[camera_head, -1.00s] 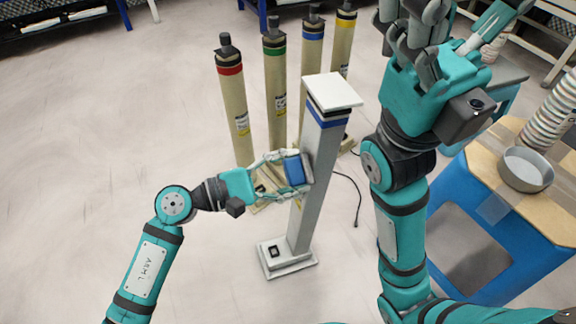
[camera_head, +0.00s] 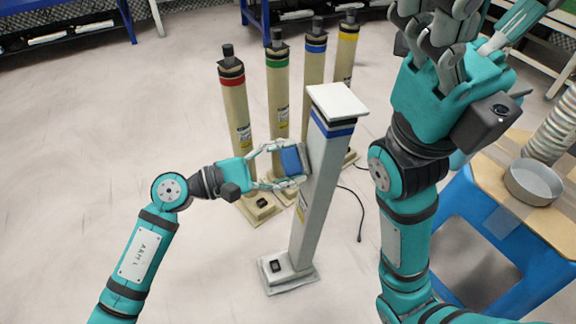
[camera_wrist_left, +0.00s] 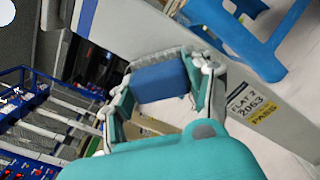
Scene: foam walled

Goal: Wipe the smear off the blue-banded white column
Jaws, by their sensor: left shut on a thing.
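The white column (camera_head: 318,195) stands on a square foot, with a flat white cap and a black and a blue band near its top. In the left wrist view the column (camera_wrist_left: 130,30) runs slantwise, its blue band at the upper left. My left gripper (camera_head: 287,164) is shut on a blue block-like pad (camera_head: 291,160), which also shows in the left wrist view (camera_wrist_left: 160,82). The pad is at the column's left side, below the blue band, and seems to touch it. I cannot make out a smear. My right gripper (camera_head: 440,35) is raised at the upper right; its fingers' state is unclear.
Several beige posts stand behind the column, including a red-banded one (camera_head: 235,115) and a green-banded one (camera_head: 278,95). A blue table (camera_head: 455,215) with a round grey dish (camera_head: 534,182) stands at the right. A black cable (camera_head: 358,215) lies on the floor. Floor at left is clear.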

